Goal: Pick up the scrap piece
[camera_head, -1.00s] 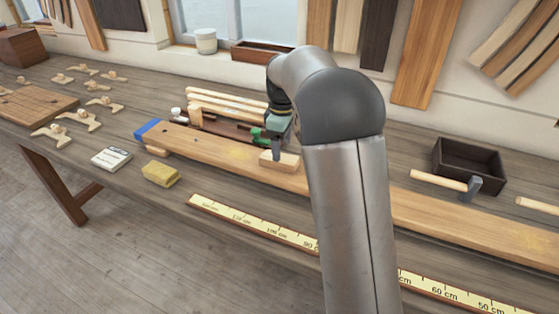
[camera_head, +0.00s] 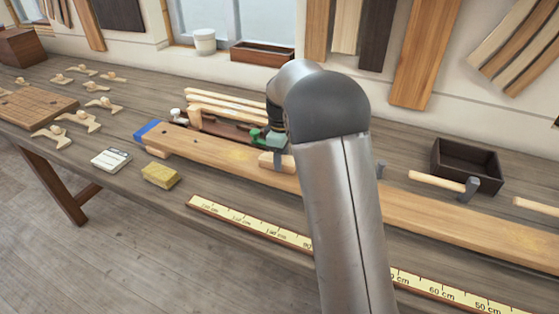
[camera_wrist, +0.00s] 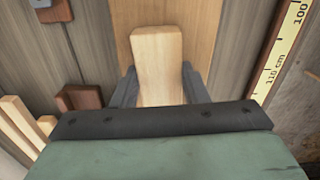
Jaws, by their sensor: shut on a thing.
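The scrap piece (camera_wrist: 157,62) is a short, pale wooden block. In the wrist view it sits between the two fingers of my gripper (camera_wrist: 158,88), which is shut on it. Beneath it is the long plank (camera_wrist: 193,22). In the head view the block (camera_head: 268,160) shows at the plank's upper face, partly hidden by my gripper (camera_head: 277,158) and arm. I cannot tell whether it touches the plank or is slightly above it.
A yellow ruler (camera_head: 250,226) lies along the front of the bench. A yellow sponge (camera_head: 160,175) and a white card (camera_head: 111,159) lie front left. Pale sticks (camera_head: 225,108) lie behind the plank. A hammer (camera_head: 440,181) and a dark box (camera_head: 466,164) are right.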

